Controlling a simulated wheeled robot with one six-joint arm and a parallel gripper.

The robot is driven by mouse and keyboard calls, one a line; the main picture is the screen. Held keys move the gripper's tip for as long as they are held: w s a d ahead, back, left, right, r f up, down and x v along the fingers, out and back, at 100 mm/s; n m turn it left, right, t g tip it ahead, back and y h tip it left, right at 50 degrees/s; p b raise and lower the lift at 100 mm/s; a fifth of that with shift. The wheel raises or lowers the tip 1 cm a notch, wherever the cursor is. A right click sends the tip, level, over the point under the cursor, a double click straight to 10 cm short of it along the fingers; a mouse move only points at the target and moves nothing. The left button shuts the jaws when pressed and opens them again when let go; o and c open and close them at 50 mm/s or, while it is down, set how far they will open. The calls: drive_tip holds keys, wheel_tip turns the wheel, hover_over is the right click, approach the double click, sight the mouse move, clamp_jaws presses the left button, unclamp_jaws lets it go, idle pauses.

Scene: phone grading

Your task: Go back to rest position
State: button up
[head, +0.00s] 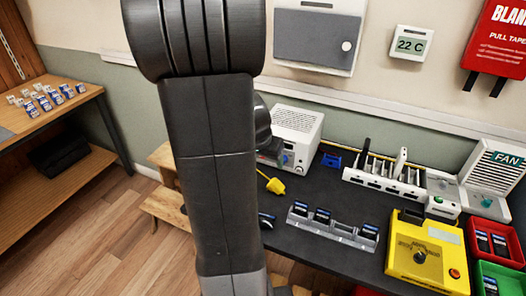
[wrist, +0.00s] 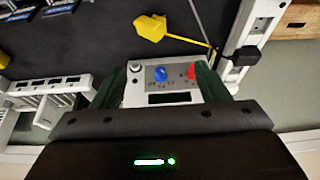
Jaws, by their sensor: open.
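My gripper (wrist: 160,72) is open. Its two dark green fingers stand apart in the wrist view. The front panel of a white box (wrist: 150,88), with a blue and a red knob, shows between and beyond them. I see nothing held. In the head view my arm stands large across the left of centre and hides much of the desk behind it. Only a small part of the wrist end shows there, in front of the white box (head: 297,132). The fingertips are hidden in that view.
On the dark desk (head: 330,262) are a yellow plug (head: 275,186), a grey tray (head: 335,230) with several dark phone-like pieces, a white slotted rack (head: 385,180), a yellow tester (head: 425,255), and red (head: 490,236) and green bins (head: 488,275). A wooden shelf (head: 75,110) stands left. The floor (head: 120,230) there is clear.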

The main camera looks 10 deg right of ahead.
sight(272, 180)
drive_tip(key=b+x, duration=0.3)
drive_tip(key=x, duration=0.9)
drive_tip(key=shift+f, duration=0.5)
drive_tip(key=shift+a+f+b, duration=0.1)
drive_tip(key=shift+f+b, duration=0.1)
drive_tip(key=shift+b, duration=0.15)
drive_tip(key=shift+r, duration=0.1)
